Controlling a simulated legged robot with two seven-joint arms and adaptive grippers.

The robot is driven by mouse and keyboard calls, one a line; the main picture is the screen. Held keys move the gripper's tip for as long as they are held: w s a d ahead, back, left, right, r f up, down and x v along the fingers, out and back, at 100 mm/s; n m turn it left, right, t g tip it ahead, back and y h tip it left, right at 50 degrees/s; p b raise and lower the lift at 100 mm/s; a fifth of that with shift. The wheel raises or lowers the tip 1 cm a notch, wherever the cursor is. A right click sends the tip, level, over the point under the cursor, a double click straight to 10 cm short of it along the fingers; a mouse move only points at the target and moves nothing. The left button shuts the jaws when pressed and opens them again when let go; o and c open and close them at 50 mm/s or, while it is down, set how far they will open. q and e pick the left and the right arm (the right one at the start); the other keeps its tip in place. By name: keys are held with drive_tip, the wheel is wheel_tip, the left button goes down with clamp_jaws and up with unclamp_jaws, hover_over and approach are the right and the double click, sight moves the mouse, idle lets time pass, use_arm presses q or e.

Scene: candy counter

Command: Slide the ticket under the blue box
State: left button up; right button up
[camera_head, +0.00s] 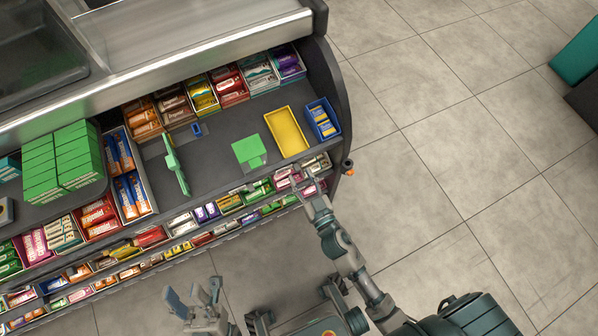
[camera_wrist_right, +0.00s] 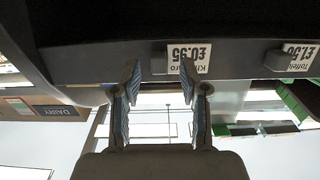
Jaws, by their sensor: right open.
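A blue box (camera_head: 335,118) with small packs in it stands at the right end of the shelf, beside an empty-looking yellow tray. In the right wrist view, a white price ticket (camera_wrist_right: 188,58) reading £0.95 sits on the grey shelf edge, upside down in the picture. My right gripper (camera_head: 296,178) is at the shelf's front edge, in front of the yellow tray; its open fingers (camera_wrist_right: 158,72) point at the edge. One fingertip overlaps the ticket; I cannot tell whether they touch. My left gripper (camera_head: 195,298) is open and empty, low in front of the counter.
The yellow tray (camera_head: 286,133) and a green card (camera_head: 248,150) lie on the dark shelf (camera_head: 215,160). A second ticket (camera_wrist_right: 299,58) reads £1.50. Candy rows fill the lower shelves.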

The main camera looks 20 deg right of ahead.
drive_tip(key=shift+w+a, duration=0.2)
drive_tip(key=shift+w, duration=0.7)
drive_tip(key=shift+d, duration=0.25)
drive_tip(key=shift+c, duration=0.7)
clamp_jaws()
